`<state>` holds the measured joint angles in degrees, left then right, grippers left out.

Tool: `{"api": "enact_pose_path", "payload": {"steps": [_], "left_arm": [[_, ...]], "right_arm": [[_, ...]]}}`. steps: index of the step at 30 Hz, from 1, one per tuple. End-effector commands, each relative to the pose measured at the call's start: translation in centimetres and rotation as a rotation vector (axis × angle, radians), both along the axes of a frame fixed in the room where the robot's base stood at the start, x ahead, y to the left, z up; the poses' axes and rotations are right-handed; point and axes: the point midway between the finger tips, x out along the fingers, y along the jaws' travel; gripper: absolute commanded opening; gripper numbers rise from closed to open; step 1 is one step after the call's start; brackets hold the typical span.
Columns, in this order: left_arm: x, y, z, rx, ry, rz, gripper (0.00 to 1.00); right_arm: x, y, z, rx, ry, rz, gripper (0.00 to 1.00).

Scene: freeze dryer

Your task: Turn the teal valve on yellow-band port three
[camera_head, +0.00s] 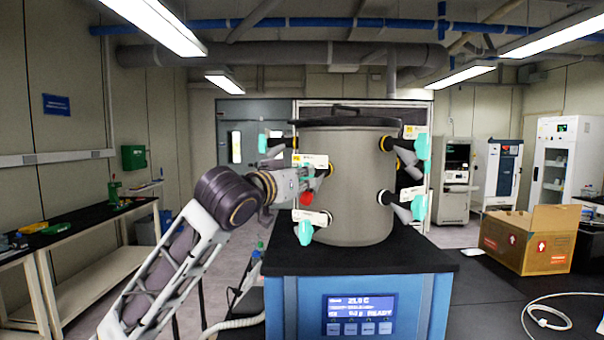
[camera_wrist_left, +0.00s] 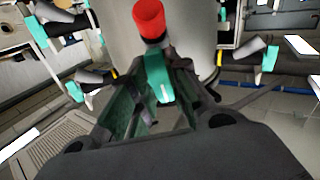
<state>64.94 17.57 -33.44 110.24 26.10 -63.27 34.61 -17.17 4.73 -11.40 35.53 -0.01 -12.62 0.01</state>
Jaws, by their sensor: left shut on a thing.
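The steel chamber (camera_head: 352,195) of the freeze dryer carries several side ports with teal valves. My left gripper (camera_head: 303,182) is at the middle port on the chamber's left side, beside a yellow-marked label (camera_head: 311,161). In the left wrist view, my left gripper (camera_wrist_left: 160,80) is shut on a teal valve handle (camera_wrist_left: 158,76). A red cap (camera_wrist_left: 149,18) shows just beyond the handle; it also shows in the head view (camera_head: 306,198). The gripper hides most of this port in the head view. My right gripper is not in view.
Other teal valves stand close by at upper left (camera_head: 262,143), lower left (camera_head: 305,232), upper right (camera_head: 421,147) and lower right (camera_head: 418,207). The blue dryer base (camera_head: 285,295) has a lit display (camera_head: 360,307). A cardboard box (camera_head: 550,245) stands at right.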

Motion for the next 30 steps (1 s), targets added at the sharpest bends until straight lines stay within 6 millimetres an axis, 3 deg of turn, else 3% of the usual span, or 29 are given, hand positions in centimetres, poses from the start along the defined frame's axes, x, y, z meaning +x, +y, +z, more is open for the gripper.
{"api": "enact_pose_path", "payload": {"steps": [21, 22, 23, 30], "left_arm": [[0.06, 0.0, -0.26, 0.091, -0.047, -0.001, 0.0], [0.06, 0.0, -0.26, 0.091, -0.047, -0.001, 0.2], [0.06, 0.0, -0.26, 0.09, -0.046, -0.001, 0.24], [0.04, 0.03, -0.13, 0.088, -0.049, 0.0, 0.27]], "right_arm": [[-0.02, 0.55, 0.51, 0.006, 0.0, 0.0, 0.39], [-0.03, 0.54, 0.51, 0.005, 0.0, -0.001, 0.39], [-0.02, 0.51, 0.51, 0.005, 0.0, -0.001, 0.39], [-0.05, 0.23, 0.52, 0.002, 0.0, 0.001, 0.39]]}}
